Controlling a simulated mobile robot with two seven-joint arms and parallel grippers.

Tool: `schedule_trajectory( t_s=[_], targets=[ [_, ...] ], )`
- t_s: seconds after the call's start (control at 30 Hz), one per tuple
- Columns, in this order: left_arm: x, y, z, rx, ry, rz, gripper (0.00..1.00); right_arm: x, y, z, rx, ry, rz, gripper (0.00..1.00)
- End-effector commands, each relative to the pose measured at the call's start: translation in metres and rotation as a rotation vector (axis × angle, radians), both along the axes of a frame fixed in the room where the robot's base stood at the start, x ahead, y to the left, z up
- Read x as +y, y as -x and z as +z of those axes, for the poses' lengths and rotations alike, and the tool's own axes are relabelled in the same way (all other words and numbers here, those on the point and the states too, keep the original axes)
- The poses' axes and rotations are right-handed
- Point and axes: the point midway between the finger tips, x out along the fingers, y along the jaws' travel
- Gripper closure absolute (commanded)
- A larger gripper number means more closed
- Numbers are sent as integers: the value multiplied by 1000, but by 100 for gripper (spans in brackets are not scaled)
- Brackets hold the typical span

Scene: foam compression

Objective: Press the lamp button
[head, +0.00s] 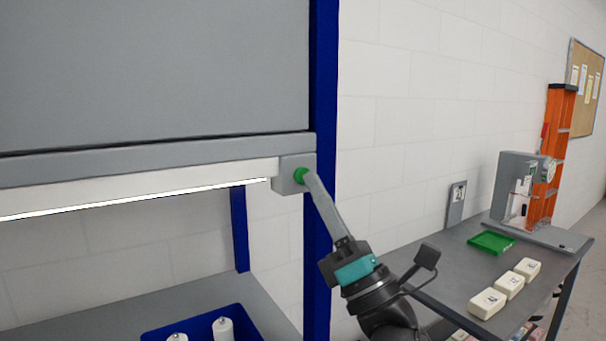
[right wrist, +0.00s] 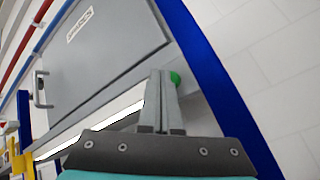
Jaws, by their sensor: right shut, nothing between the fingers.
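The green lamp button (head: 300,175) sits on a grey box (head: 290,186) at the right end of the lamp bar (head: 150,188) in the head view. The lamp strip glows white along its lower edge. My right gripper (head: 309,178) is shut and empty, with its fingertips at the button, overlapping its right side. I cannot tell whether they touch it. In the right wrist view the shut fingers (right wrist: 160,75) point at the grey box, and the green button (right wrist: 175,78) shows just right of the tips. My left gripper is not in view.
A blue post (head: 322,90) stands right beside the lamp box. Below are a grey bench and a blue bin (head: 240,325) with white spools. At right, a table (head: 430,262) holds a green tray (head: 491,243), white blocks (head: 508,284) and a press machine (head: 520,195).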

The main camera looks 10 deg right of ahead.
Motion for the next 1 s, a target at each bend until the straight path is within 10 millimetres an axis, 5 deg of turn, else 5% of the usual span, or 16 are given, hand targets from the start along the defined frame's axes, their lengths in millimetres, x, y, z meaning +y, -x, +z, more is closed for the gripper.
schedule_trajectory(
  t_s=[0.5,1.0],
  targets=[
    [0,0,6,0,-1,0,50,-17,47,0,0,1,-1,100],
    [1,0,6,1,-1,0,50,-18,51,1,-1,0,1,100]
  ],
)
